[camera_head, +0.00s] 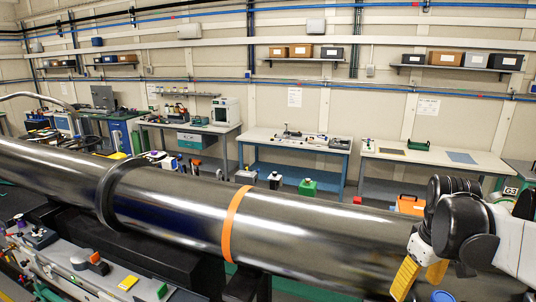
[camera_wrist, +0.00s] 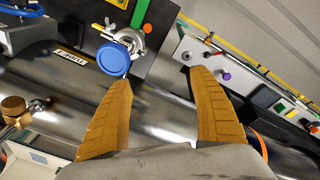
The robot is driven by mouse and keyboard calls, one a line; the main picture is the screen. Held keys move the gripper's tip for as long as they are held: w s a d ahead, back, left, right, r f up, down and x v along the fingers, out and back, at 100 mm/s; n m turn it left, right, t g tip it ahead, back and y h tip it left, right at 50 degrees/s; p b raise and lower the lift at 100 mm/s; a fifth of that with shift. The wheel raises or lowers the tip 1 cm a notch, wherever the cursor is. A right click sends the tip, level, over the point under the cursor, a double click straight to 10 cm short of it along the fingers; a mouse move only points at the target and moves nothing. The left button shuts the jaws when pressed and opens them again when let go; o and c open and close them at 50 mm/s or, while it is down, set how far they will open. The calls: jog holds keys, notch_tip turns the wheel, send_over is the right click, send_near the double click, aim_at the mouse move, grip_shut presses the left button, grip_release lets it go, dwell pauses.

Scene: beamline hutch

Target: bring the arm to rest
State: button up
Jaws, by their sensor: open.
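My gripper (camera_wrist: 163,95) shows in the wrist view as two orange-tan ridged fingers spread wide apart, with nothing between them. A shiny steel pipe runs behind the fingers. In the head view my gripper (camera_head: 421,275) is at the lower right, with its yellow fingers pointing down in front of the long steel pipe (camera_head: 310,235). My dark wrist joints hide part of the pipe's right end. Whether the fingers touch the pipe cannot be told.
In the wrist view a blue round cap (camera_wrist: 114,59) with a clamp is close to the left fingertip. A panel with coloured knobs (camera_wrist: 250,80) lies to the right. In the head view workbenches (camera_head: 295,145) line the back wall, and an orange case (camera_head: 410,204) is beyond the pipe.

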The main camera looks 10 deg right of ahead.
jog(key=s+a+f+t+b, duration=0.1)
jog(key=a+f+t+b, duration=0.1)
jog(key=a+f+b, duration=0.9)
jog(key=s+a+f+m+t+y+b, duration=0.1)
jog(key=s+a+f+t+b, duration=0.1)
jog(key=a+f+b, duration=0.9)
notch_tip(320, 180, down, 8)
jog(key=t+b, duration=0.1)
jog(key=b, duration=0.5)
jog(key=shift+s+a+f+t, duration=0.2)
jog(key=shift+f+t, duration=0.05)
jog(key=shift+t, duration=0.05)
